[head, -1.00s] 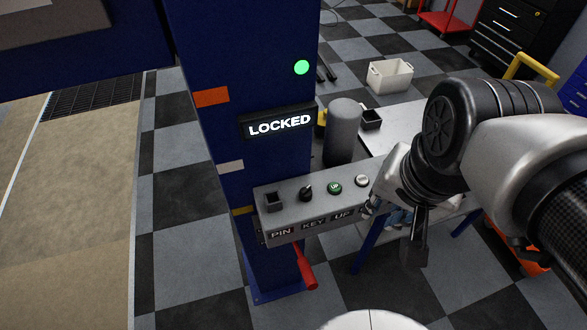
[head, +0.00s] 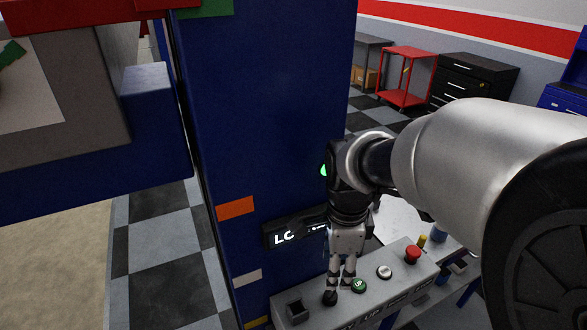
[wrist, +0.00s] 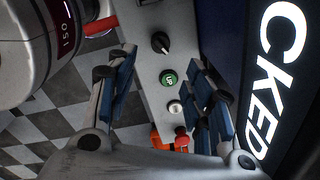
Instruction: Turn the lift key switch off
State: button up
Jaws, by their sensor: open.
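The key switch is a black knob (wrist: 160,42) with a pale pointer line, on a grey control box (head: 318,318). In the wrist view it sits near the top middle, its line slanting toward the lower right. In the head view the knob (head: 329,298) is partly hidden by a fingertip. My gripper (head: 341,284) points down over the box, close to the knob and the green UP button (head: 359,285). In the wrist view my blue-padded fingers (wrist: 160,75) are spread apart with nothing between them. I cannot tell whether a finger touches the knob.
A white button (head: 385,271) and red button (head: 413,252) stand right of the green one. The blue column (head: 265,120) rises behind. Its lit sign (wrist: 270,90) reads "CKED" in the wrist view.

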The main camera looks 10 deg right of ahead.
aim_at(332, 292)
jog(key=f+b, duration=0.1)
jog(key=f, duration=0.2)
jog(key=f+b, duration=0.1)
jog(key=f, duration=0.3)
jog(key=f+b, duration=0.1)
jog(key=f, duration=0.3)
jog(key=shift+w+f, duration=0.2)
jog(key=shift+w, duration=0.05)
jog(key=shift+c, duration=0.2)
jog(key=c, duration=1)
jog(key=shift+n, duration=0.3)
jog(key=n+p, duration=0.2)
jog(key=n, duration=0.3)
jog(key=shift+r+n, duration=0.1)
jog(key=shift+n, duration=0.2)
jog(key=n+p, duration=0.1)
jog(key=n, duration=0.4)
jog(key=shift+w+n, duration=0.1)
jog(key=shift+n, duration=0.2)
